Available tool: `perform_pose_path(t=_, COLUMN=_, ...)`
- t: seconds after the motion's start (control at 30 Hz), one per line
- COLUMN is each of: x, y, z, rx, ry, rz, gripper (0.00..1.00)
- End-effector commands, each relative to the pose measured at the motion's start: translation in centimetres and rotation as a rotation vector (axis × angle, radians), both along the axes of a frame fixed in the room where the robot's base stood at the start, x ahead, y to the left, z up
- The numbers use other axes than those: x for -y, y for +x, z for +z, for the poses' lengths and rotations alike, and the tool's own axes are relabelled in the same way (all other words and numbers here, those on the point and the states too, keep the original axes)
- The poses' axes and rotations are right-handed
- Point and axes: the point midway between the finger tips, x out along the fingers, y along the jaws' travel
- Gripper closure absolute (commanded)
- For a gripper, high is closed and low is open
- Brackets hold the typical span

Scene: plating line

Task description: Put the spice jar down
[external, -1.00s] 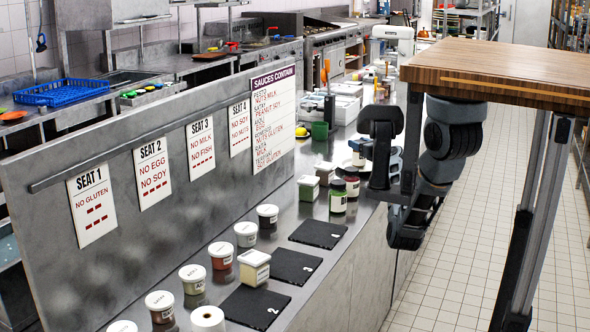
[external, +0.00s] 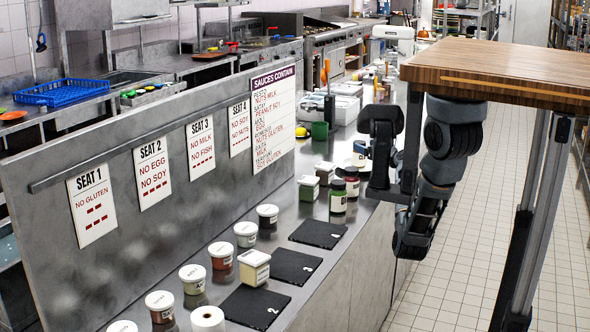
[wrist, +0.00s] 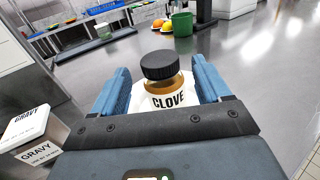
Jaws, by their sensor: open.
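The spice jar is a small jar (wrist: 167,95) with a black lid and a white label reading CLOVE. In the wrist view it stands upright between the two blue fingers of my gripper (wrist: 161,66). The fingers are open, with a gap on each side of the jar. A white round surface shows around the jar's lower part; I cannot tell what it is. The jar's base is hidden behind my gripper's body. In the external view my gripper (external: 372,152) is over the steel counter's right edge, and the jar is small and partly covered there.
A gravy tub (wrist: 35,128) is left of my gripper. Green-labelled jars (external: 338,198) and pale tubs (external: 308,187) stand nearby on the counter (external: 285,222). A green cup (wrist: 184,46) is beyond the jar. Dark numbered mats (external: 318,234) lie nearer the camera.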

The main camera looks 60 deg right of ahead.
Motion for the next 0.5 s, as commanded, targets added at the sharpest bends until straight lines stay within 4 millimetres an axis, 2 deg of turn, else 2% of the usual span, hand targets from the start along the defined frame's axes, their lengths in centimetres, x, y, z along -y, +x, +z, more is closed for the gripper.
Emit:
perform_pose_path(t=0.2, x=-2.4, y=-3.8, z=0.1, rx=-0.003, ry=-0.001, rz=0.0, gripper=0.24)
perform_pose_path(t=0.33, x=-3.2, y=-5.3, z=0.1, rx=-0.002, ry=-0.001, rz=-0.001, gripper=0.24)
perform_pose_path(t=0.5, x=-3.8, y=-6.2, z=0.2, rx=-0.001, ry=-0.001, rz=0.0, gripper=0.24)
